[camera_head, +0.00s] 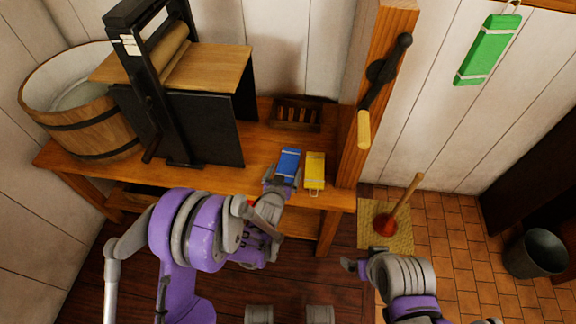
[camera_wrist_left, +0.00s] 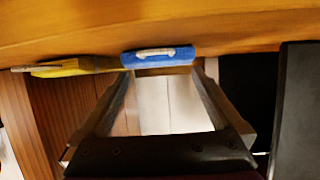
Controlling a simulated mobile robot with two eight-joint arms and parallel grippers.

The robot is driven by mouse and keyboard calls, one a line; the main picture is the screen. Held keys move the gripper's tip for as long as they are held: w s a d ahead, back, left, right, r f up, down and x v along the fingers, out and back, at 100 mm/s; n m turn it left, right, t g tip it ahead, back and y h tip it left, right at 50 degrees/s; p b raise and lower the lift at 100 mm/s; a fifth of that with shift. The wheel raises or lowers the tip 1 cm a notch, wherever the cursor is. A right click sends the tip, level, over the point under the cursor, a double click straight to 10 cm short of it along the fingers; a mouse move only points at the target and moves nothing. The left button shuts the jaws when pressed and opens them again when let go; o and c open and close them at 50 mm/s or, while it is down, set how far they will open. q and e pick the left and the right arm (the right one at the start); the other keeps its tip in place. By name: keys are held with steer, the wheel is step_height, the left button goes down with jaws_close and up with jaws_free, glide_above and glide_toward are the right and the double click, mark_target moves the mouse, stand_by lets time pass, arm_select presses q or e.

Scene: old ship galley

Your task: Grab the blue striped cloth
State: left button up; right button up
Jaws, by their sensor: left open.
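The blue striped cloth (camera_head: 288,166) lies folded on the wooden table near its front edge, left of a yellow striped cloth (camera_head: 315,171). In the left wrist view the blue cloth (camera_wrist_left: 158,57) shows edge-on with a pale loop. My left gripper (camera_head: 279,181) is at the near end of the blue cloth. In the wrist view my left gripper (camera_wrist_left: 164,72) is open, with its fingertips just short of the cloth and near its two sides. Nothing is held between them. My right gripper (camera_head: 352,265) is low over the floor, apart from the table; its jaws are unclear.
A mangle (camera_head: 150,90) and a wooden tub (camera_head: 85,125) stand on the table at left. A small wooden rack (camera_head: 296,114) is behind the cloths. A wooden post (camera_head: 352,150) rises at right. A plunger (camera_head: 388,223) and a bucket (camera_head: 536,254) stand on the floor.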

mark_target(288, 164)
arm_select(q)
steer(key=x, duration=0.3)
steer(key=shift+w+f, duration=0.3)
steer(key=shift+r, duration=0.1)
steer(key=c, duration=1.2)
